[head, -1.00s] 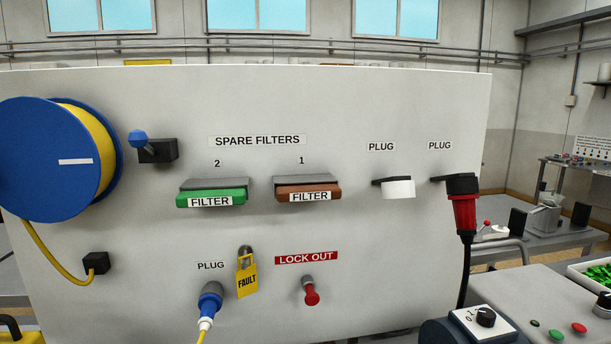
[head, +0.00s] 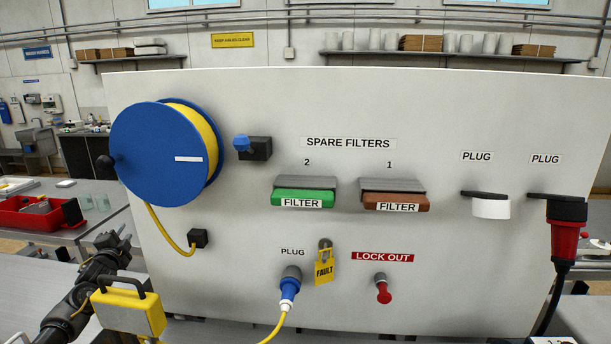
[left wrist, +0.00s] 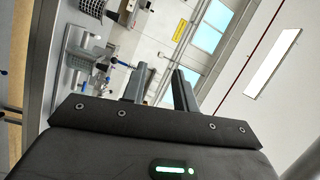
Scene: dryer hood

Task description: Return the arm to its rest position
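My left arm comes in at the lower left of the head view, and its dark gripper (head: 113,240) is left of the white panel (head: 240,265). The left wrist view shows its two fingers (left wrist: 161,84) apart, with nothing visible between them. They point up past a wall with windows. My right arm and gripper are not in view.
The panel carries a blue reel (head: 155,155), green (head: 303,198) and brown (head: 395,202) filters, a blue plug (head: 289,288), a yellow fault lock (head: 324,265) and a red plug (head: 565,240). A yellow case (head: 130,312) stands close to my left arm. A red bin (head: 40,215) is farther left.

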